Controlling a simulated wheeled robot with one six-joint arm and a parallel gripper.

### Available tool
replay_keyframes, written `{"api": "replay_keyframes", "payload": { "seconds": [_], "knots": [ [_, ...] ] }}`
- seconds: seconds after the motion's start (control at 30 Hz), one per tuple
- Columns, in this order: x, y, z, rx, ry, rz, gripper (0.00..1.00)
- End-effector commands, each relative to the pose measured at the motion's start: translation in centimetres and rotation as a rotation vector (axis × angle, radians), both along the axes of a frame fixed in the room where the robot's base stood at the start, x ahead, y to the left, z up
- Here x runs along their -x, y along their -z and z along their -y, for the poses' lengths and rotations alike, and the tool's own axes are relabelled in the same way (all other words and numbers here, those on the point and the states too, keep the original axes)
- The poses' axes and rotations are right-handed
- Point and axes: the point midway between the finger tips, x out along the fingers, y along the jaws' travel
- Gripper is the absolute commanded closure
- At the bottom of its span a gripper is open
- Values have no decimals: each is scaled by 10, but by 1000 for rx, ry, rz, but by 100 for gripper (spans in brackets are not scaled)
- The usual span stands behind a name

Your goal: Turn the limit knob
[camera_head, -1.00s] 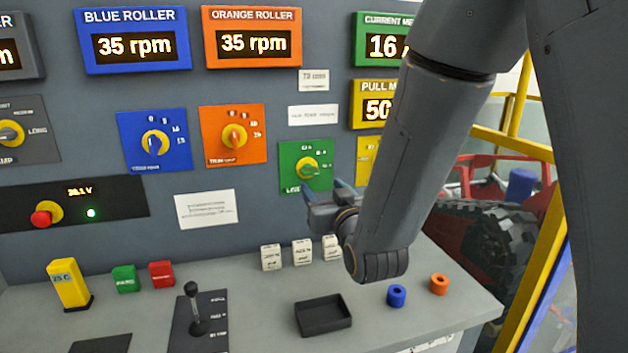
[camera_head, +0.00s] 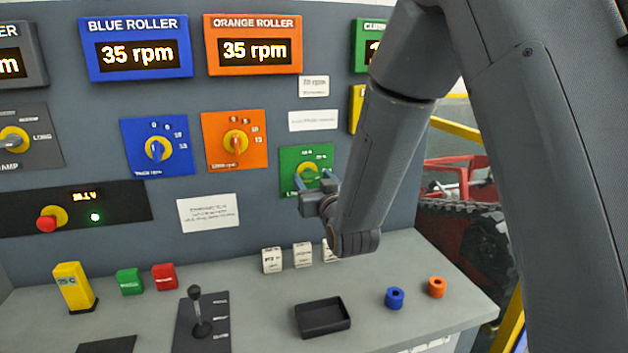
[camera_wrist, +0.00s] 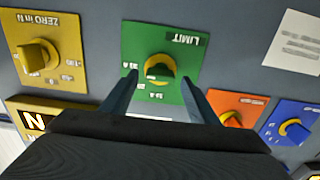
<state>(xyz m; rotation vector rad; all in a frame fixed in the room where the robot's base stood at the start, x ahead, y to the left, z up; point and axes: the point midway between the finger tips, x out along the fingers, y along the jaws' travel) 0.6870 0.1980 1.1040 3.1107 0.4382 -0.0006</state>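The limit knob (camera_head: 307,171) is a yellow round knob with a green grip bar on a green panel (camera_head: 292,158). In the wrist view the panel reads LIMIT upside down, and the knob (camera_wrist: 160,67) is at the upper middle. My gripper (camera_head: 315,183) is in front of the lower part of the knob. In the wrist view my gripper (camera_wrist: 158,80) is open, with one finger on each side of the knob and a gap to each side. I cannot tell whether the fingertips reach past the knob's face.
A yellow ZERO knob (camera_wrist: 38,57), an orange knob (camera_wrist: 232,119) and a blue knob (camera_wrist: 294,131) flank the green panel. Below, the desk holds white blocks (camera_head: 303,254), a black tray (camera_head: 322,317), a blue ring (camera_head: 394,298) and an orange ring (camera_head: 436,287).

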Motion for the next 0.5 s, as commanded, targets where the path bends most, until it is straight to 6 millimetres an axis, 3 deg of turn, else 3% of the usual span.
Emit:
{"api": "replay_keyframes", "payload": {
  "seconds": [0.03, 0.23, 0.5],
  "knots": [
    [0, 0, 0, 0, 0, 0, 54],
    [0, 0, 0, 0, 0, 0, 86],
    [0, 0, 0, 27, 0, 9, 86]
  ]
}}
